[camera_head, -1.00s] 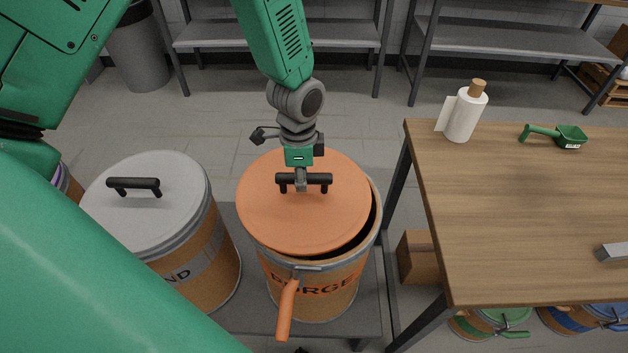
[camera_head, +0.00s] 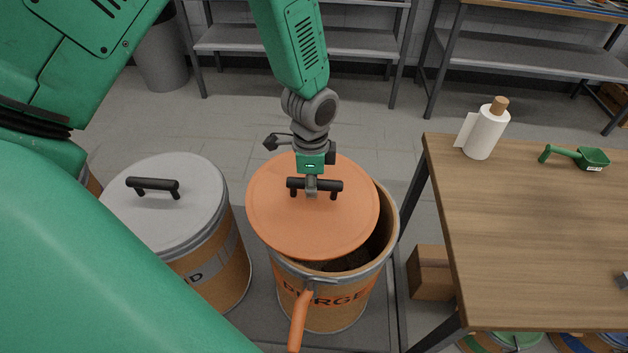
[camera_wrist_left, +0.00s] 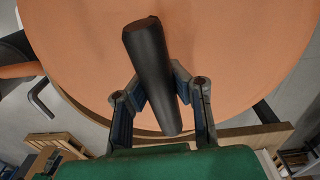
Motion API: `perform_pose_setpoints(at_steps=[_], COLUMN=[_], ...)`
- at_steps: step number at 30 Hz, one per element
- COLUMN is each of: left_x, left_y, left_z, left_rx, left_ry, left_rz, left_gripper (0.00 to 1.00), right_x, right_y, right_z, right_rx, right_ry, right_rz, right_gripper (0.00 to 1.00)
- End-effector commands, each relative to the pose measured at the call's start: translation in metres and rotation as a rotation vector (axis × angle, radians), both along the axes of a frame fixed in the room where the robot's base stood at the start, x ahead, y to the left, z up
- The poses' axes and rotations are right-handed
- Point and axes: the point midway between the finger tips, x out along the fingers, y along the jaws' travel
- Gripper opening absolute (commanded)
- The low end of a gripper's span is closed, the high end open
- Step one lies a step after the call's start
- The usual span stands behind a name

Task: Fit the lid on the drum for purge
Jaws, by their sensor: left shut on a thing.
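The orange lid (camera_head: 290,228) hangs over the drum marked PURGE (camera_head: 325,303), a tan drum with orange lettering. The lid is off-centre toward the left and back, so the drum's dark inside shows at the right and front. My left gripper (camera_head: 311,188) is shut on the lid's black bar handle (camera_head: 328,186). In the left wrist view the handle (camera_wrist_left: 150,62) lies between the fingers, above the orange lid face (camera_wrist_left: 236,50). An orange lever (camera_head: 300,318) hangs at the drum's front rim. My right gripper is not in view.
A grey-lidded drum (camera_head: 160,215) stands left of the purge drum. A wooden table (camera_head: 530,240) at the right holds a white roll (camera_head: 486,130) and a green scoop (camera_head: 580,157). A cardboard box (camera_head: 428,272) sits beside the drum, under the table. Shelves stand behind.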

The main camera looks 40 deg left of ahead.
Motion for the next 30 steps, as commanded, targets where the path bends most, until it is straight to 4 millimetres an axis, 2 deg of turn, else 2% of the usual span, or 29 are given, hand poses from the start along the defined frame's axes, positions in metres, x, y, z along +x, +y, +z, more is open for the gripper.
perform_pose_setpoints(at_steps=[6, 19, 30], left_x=[-0.003, -0.002, -0.002], left_y=[-0.008, -0.003, -0.027], left_z=[0.000, -0.004, 0.001], left_rx=[0.012, -0.006, 0.009], left_ry=[0.008, 0.007, 0.004], left_rz=[-0.006, -0.004, -0.007], left_gripper=[0.00, 0.00, 0.00], right_x=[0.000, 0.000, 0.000], right_y=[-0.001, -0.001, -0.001], right_z=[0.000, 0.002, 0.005], right_rx=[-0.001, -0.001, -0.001], right_ry=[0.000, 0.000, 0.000], right_rz=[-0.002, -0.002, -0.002], right_gripper=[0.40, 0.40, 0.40])
